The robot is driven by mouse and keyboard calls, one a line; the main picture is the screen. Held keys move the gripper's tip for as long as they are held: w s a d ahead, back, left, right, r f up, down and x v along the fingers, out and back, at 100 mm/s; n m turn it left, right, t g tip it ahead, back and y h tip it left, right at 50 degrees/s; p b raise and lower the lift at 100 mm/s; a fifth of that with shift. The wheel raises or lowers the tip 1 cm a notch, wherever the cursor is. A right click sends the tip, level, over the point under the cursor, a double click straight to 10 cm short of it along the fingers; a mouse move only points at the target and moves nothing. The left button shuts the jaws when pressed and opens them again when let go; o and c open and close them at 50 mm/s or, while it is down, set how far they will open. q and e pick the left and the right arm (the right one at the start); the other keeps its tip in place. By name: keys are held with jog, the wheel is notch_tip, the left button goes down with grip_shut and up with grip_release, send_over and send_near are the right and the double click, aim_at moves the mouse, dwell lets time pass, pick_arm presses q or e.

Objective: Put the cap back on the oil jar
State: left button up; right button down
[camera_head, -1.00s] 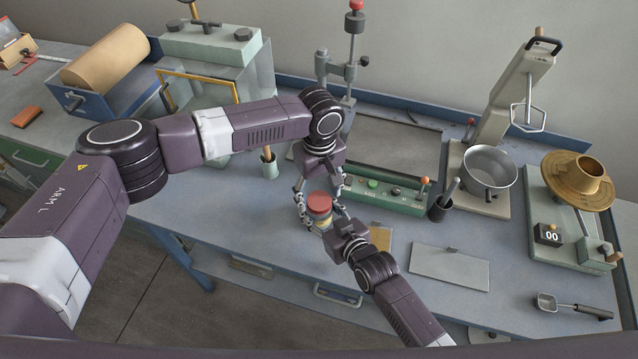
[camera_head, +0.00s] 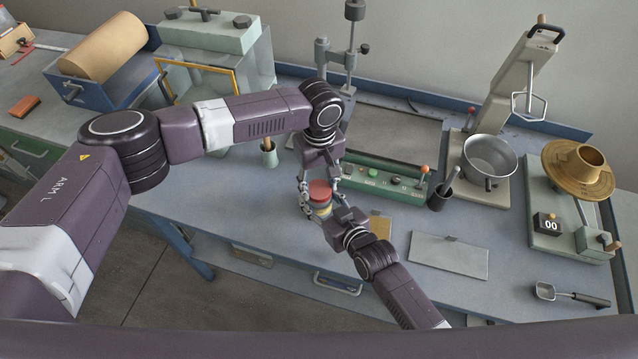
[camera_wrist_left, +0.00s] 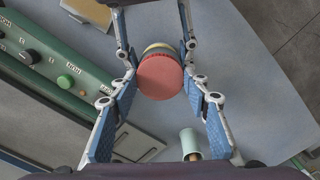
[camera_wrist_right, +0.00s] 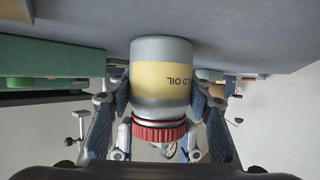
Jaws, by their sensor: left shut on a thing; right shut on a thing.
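The ribbed red cap (camera_head: 319,190) sits over the top of the oil jar (camera_head: 320,212), which is grey with a yellow label band. In the right wrist view the cap (camera_wrist_right: 158,132) is in line with the jar (camera_wrist_right: 160,75) at its neck; I cannot tell whether it is fully seated. My right gripper (camera_head: 324,207) is shut on the jar from the front. The jar stands upright; its base is partly hidden by my fingers.
A green control panel (camera_head: 385,180) lies behind the jar. A small cup with a tool (camera_head: 269,155) stands behind left. The bench's front edge is close.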

pick_arm(q)
jog(key=m, duration=1.9)
jog(key=shift+f, duration=0.1)
jog(key=m, duration=0.3)
jog(key=shift+m, duration=0.3)
jog(key=m, duration=0.4)
jog(key=o, duration=1.4)
jog(key=shift+c, duration=0.2)
